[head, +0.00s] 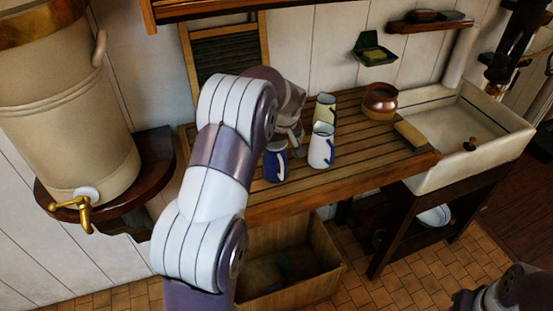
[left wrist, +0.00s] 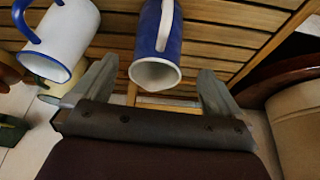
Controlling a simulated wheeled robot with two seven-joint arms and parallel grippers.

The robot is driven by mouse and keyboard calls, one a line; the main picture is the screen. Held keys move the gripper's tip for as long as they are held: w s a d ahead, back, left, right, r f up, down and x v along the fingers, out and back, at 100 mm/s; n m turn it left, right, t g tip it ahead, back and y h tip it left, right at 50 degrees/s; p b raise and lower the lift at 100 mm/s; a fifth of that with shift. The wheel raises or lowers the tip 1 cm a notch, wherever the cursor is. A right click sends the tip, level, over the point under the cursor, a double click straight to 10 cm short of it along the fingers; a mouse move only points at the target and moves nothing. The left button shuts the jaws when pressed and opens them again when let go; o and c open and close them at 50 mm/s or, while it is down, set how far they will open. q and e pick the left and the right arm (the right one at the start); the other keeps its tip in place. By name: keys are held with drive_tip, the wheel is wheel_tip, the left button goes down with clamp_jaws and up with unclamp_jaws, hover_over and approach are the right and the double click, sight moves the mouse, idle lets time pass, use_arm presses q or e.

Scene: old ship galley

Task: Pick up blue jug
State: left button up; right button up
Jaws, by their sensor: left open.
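The blue jug (head: 275,165) with a white handle stands on the slatted wooden draining board (head: 350,153), partly hidden behind my left arm in the head view. In the left wrist view the blue jug (left wrist: 169,50) is just ahead of the fingers, roughly between their lines. My left gripper (left wrist: 155,88) is open and empty, its two fingers apart. In the head view it is mostly hidden by my own wrist, above and behind the blue jug. My right gripper does not show; only part of that arm is at the lower right corner.
A white jug with a blue handle (head: 321,148) stands close right of the blue jug. A pale yellow jug (head: 325,108) is behind it. A brown pot (head: 380,100), a tan block (head: 410,134) and a sink (head: 465,125) are farther right. A large urn (head: 65,120) stands left.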

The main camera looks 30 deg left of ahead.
sight(276, 147)
use_arm(q)
drive_tip(key=p+x, duration=0.1)
drive_tip(key=x, duration=0.1)
drive_tip(key=p+x, duration=0.2)
drive_tip(key=x, duration=0.1)
drive_tip(key=shift+w+r, duration=0.15)
drive_tip(key=shift+w, duration=0.2)
drive_tip(key=shift+w+a, duration=0.1)
drive_tip(key=c, duration=1.8)
clamp_jaws()
